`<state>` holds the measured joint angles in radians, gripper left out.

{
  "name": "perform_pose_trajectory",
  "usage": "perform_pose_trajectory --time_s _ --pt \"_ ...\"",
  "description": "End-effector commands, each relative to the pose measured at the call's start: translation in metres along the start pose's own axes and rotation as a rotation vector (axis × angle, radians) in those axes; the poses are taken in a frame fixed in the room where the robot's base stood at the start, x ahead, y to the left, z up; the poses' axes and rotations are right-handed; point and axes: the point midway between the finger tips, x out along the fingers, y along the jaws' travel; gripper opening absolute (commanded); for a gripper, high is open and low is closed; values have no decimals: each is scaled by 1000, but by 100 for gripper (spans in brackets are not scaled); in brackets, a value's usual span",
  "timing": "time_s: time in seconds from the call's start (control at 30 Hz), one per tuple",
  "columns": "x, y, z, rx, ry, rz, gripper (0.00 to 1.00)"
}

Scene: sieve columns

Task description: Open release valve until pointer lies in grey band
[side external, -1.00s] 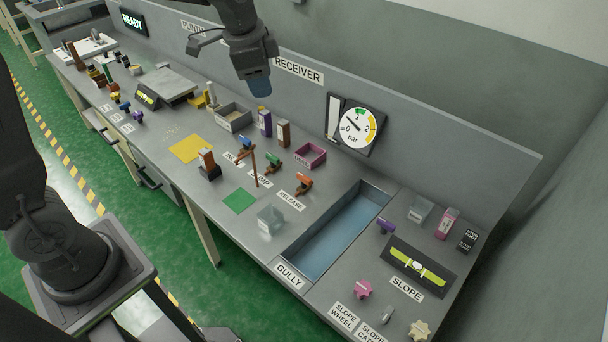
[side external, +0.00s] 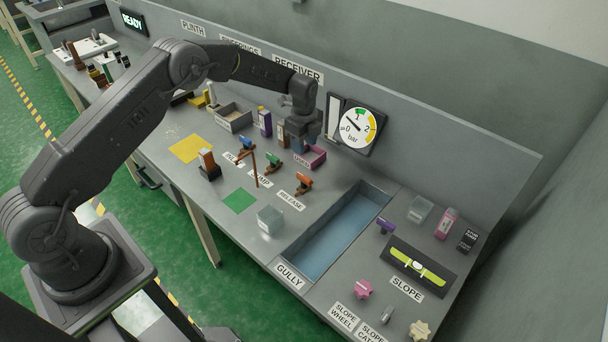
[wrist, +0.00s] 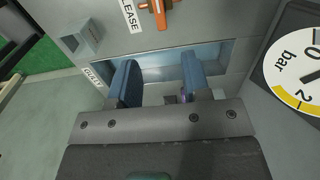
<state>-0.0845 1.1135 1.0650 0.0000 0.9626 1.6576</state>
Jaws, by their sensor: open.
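The release valve (side external: 303,183) has an orange handle and stands on the bench behind its RELEASE label (side external: 291,200). In the wrist view the orange handle (wrist: 157,10) is at the top edge, partly cut off. The round white gauge (side external: 356,128) is on the back panel, marked 0, 2 and bar, with a yellow band at its right. Its dark pointer slants to the upper left; I cannot make out a grey band. My gripper (wrist: 159,75) is open and empty, its blue fingers apart. In the side view it hangs behind the valve, left of the gauge.
A blue-floored gully (side external: 340,232) lies right of the valve. A green-handled valve (side external: 273,161) and a blue-handled one (side external: 246,144) stand left of it. A clear box (side external: 270,220) stands in front.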

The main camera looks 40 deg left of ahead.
Motion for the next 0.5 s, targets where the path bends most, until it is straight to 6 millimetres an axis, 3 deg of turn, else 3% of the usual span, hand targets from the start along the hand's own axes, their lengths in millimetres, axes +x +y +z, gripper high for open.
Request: perform_pose_trajectory --time_s 0.5 --pt "100 2 0 -3 0 3 44"
